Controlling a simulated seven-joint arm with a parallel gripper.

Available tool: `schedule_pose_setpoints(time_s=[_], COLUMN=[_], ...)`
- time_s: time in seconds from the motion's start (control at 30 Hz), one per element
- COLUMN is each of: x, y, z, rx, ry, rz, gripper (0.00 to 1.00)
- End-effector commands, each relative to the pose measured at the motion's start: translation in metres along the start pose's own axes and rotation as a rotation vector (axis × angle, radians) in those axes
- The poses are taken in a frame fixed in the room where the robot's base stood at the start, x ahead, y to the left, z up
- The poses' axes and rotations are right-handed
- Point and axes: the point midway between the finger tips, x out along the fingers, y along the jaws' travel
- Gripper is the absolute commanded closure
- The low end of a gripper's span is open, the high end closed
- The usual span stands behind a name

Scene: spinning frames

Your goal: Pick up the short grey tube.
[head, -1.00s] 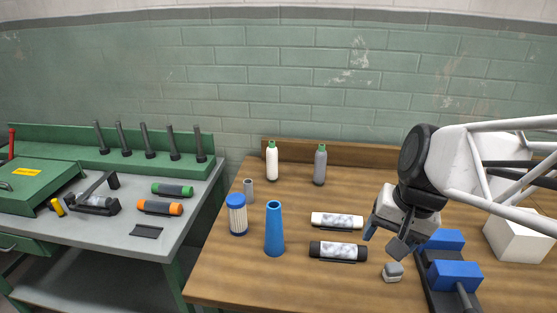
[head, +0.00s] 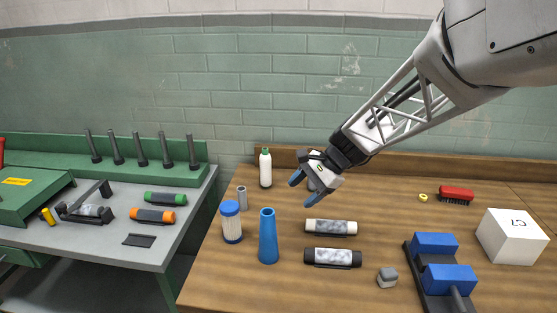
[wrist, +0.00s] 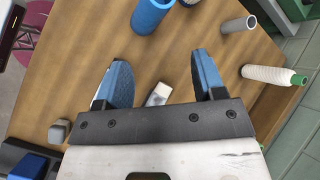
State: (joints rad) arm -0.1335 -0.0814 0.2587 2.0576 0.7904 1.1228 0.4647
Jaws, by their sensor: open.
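The short grey tube (head: 241,197) stands upright on the wooden bench, behind the blue-capped jar and left of the white bottle. It also shows near the top right of the wrist view (wrist: 238,24), beyond and to the right of my fingers. My gripper (head: 304,190) is above the bench, to the right of the tube and apart from it. Its blue fingers are spread wide with nothing between them, as the wrist view also shows (wrist: 160,65).
A tall blue tapered tube (head: 268,237) and a blue-capped jar (head: 231,222) stand in front of the grey tube. A white bottle (head: 265,168) stands right of it. White (head: 330,227) and black (head: 332,257) rolls lie below my gripper. A blue vise (head: 436,245) is at right.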

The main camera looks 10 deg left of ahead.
Motion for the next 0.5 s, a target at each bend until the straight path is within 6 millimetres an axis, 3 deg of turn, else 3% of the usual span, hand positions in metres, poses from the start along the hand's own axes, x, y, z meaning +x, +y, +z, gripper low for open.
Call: schedule_pose_setpoints(time_s=[0.5], x=[0.084], y=[-0.101], z=[-0.059], rx=[0.32], ry=[-0.247], rz=[-0.101], gripper=[0.37])
